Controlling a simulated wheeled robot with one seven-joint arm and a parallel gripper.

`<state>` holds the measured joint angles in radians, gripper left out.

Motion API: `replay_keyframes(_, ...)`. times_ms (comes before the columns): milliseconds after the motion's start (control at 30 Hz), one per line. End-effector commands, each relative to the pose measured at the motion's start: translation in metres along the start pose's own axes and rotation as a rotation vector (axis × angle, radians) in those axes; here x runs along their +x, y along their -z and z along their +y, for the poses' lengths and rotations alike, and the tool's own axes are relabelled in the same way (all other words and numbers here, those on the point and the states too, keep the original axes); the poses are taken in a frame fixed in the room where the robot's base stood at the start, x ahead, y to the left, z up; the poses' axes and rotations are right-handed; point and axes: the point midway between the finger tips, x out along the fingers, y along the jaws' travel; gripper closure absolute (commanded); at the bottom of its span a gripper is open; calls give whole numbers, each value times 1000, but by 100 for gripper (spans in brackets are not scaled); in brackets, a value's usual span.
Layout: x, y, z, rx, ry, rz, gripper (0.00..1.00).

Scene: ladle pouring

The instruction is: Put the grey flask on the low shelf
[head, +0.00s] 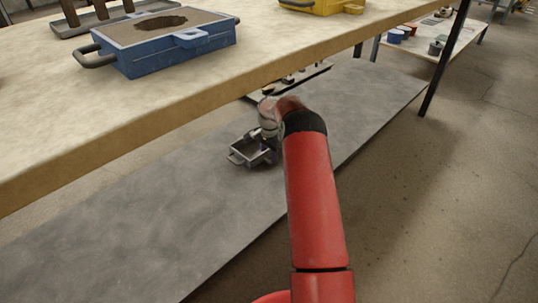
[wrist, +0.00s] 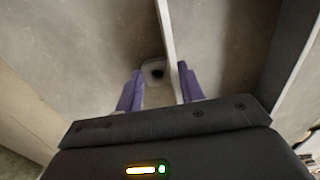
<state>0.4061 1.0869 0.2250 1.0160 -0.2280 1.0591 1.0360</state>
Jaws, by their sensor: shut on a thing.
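The grey flask (head: 250,153), a small open box with a loop handle on its left side, is in the middle of the head view, at the low grey shelf (head: 150,220). It looks level, and I cannot tell whether it touches the shelf or hangs just above it. My gripper (head: 262,143) is at its right end, largely hidden by my wrist. In the wrist view the purple fingers of my gripper (wrist: 159,88) are shut on the flask, on either side of a light grey lug with a dark hole (wrist: 155,71).
The workbench top (head: 130,130) overhangs the shelf and bears a blue flask (head: 165,55) with dark sand and a yellow one (head: 320,6). A tray with small items (head: 292,80) lies behind my wrist. The shelf's left and front parts are bare. A dark table leg (head: 443,65) stands at right.

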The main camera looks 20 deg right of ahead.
Motion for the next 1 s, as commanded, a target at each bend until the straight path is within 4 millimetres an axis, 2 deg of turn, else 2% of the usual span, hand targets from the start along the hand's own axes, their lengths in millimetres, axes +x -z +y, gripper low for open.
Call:
replay_keyframes(167, 2, 0, 0, -1, 1, 1, 96)
replay_keyframes(200, 3, 0, 0, -1, -1, 0, 58)
replay_keyframes(333, 2, 0, 0, -1, -1, -1, 40)
replay_keyframes(700, -4, 0, 0, 0, 0, 0, 40)
replay_keyframes(833, -23, 0, -1, -1, 1, 1, 40)
replay_keyframes(1000, -62, 0, -1, 0, 2, 2, 40)
